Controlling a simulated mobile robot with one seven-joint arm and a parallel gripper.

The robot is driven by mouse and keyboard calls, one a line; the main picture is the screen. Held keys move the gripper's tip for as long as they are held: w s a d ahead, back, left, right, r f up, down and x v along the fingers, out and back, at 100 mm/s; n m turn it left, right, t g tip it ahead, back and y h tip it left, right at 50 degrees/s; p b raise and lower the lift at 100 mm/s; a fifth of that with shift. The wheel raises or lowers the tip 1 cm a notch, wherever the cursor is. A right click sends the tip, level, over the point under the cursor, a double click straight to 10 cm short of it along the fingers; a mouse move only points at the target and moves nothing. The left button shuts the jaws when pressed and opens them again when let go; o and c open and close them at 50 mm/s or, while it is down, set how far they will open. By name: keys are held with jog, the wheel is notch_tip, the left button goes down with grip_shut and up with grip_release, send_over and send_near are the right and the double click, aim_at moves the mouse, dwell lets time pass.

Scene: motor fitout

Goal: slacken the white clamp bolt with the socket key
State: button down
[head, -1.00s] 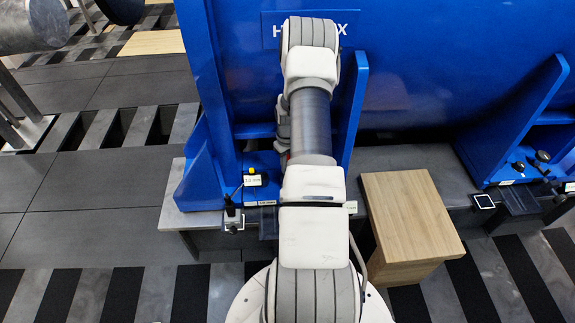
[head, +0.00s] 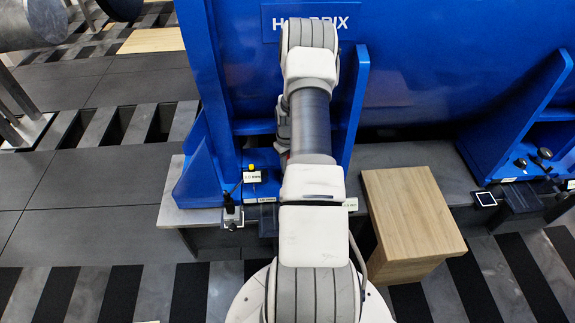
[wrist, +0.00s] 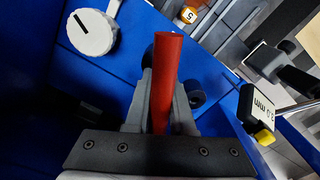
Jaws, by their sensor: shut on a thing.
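In the wrist view my gripper (wrist: 162,115) is shut on a red, rod-shaped handle (wrist: 168,75), which looks like the socket key. The handle points up the picture, and its working end cannot be made out. A round white part (wrist: 92,32) with a dark bar-shaped mark sits at upper left on the blue structure, apart from the handle. It may be the white clamp bolt, but I cannot tell for sure. In the head view my arm hides the gripper and the handle.
A blue machine frame (head: 359,110) with upright ribs surrounds the gripper closely. A tag reading 2.0 mm (wrist: 262,103) with a yellow end is at right in the wrist view. A wooden block (head: 412,210) stands right of my arm. Grey floor lies open at left.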

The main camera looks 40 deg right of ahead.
jog(key=shift+f, duration=0.35)
dwell(0.4)
jog(key=shift+n, duration=2.8)
jog(key=shift+n, duration=1.4)
